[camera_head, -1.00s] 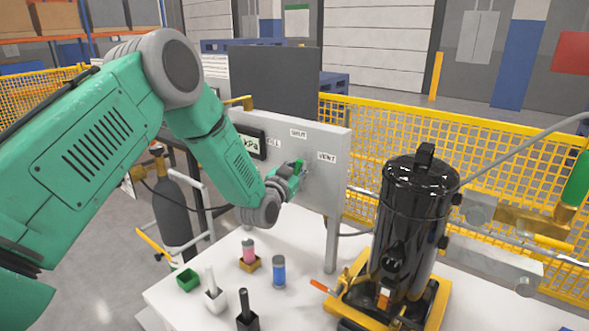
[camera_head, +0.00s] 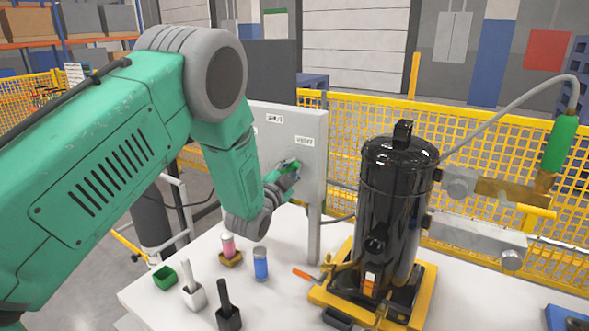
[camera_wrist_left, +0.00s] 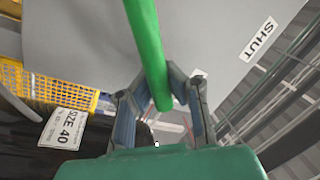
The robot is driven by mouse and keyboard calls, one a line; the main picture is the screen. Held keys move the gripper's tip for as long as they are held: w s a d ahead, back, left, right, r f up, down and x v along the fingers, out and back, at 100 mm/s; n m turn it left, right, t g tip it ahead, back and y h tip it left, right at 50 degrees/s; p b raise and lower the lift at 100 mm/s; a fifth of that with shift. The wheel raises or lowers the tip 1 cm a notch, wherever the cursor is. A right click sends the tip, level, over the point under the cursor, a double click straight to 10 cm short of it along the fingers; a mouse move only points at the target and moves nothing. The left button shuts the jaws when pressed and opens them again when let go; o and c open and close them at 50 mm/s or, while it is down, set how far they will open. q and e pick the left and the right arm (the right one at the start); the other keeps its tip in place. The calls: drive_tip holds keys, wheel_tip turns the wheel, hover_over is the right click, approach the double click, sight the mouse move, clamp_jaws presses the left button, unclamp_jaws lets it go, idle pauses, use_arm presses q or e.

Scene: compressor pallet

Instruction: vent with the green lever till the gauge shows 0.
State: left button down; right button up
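The green lever (camera_wrist_left: 148,40) runs down from the top of the left wrist view, in front of the grey panel. My left gripper (camera_wrist_left: 160,80) has one finger on each side of it, and both fingertips appear to press on it. In the head view the left gripper (camera_head: 290,168) is at the panel (camera_head: 313,165), below and between the SHUT label (camera_head: 275,119) and the VENT label (camera_head: 304,141), closer to VENT. The gauge is hidden behind my left arm, so its reading cannot be seen. My right gripper is out of view.
A black tank (camera_head: 395,205) stands on a yellow base (camera_head: 425,290) right of the panel. Small coloured holders and a blue cylinder (camera_head: 261,263) stand on the white table (camera_head: 285,312) below my arm. A hose arcs to a green-handled fitting (camera_head: 558,145) at the right.

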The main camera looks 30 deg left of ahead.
use_arm(q)
drive_tip(key=shift+s+a+f, duration=0.25)
drive_tip(key=shift+a+f, duration=0.05)
drive_tip(key=shift+f, duration=0.25)
drive_tip(key=c, duration=1.5)
unclamp_jaws()
drive_tip(key=shift+s+a+r, duration=0.2)
drive_tip(key=shift+a+r, duration=0.05)
drive_tip(key=shift+a, duration=0.05)
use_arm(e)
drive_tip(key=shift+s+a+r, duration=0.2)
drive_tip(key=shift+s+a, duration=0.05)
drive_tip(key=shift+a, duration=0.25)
use_arm(q)
drive_tip(key=shift+s+d, duration=0.15)
drive_tip(key=s, duration=0.3)
drive_tip(key=s+f, duration=0.1)
drive_tip(key=s, duration=0.3)
drive_tip(key=s+f, duration=0.1)
drive_tip(key=s, duration=0.3)
drive_tip(key=shift+s, duration=0.2)
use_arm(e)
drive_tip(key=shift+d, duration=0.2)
use_arm(q)
drive_tip(key=shift+d, duration=0.2)
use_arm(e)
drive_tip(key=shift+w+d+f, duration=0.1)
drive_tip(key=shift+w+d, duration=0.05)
